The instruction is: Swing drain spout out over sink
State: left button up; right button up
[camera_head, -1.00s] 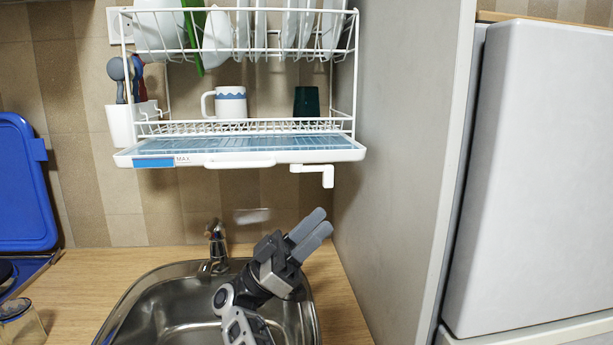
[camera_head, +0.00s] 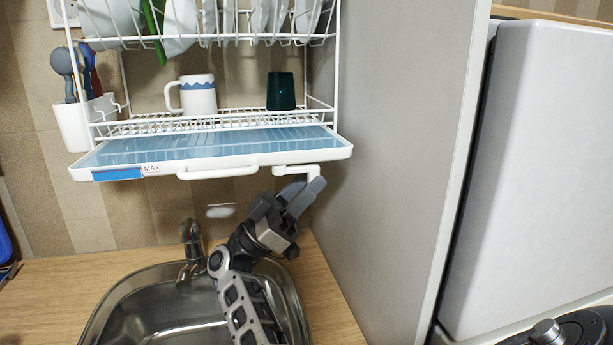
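The white drain spout (camera_head: 296,170) is at the right end of the drip tray's (camera_head: 225,163) front underside. It runs sideways along the tray, with its short end turned down at the right. My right gripper (camera_head: 306,187) is just under the spout, fingers pointing up and right. Its fingertips overlap the downturned end in the picture; I cannot tell if they touch. The fingers lie close together with nothing seen between them. The steel sink (camera_head: 130,318) is below, partly hidden by my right arm. My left gripper is not in view.
The wire dish rack (camera_head: 335,75) above holds plates, a white mug (camera_head: 197,95) and a dark green cup (camera_head: 281,91). A grey side panel (camera_head: 395,150) stands close at the right. A faucet (camera_head: 190,240) rises behind the sink. A hob (camera_head: 575,330) shows at lower right.

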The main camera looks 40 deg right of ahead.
grip_shut()
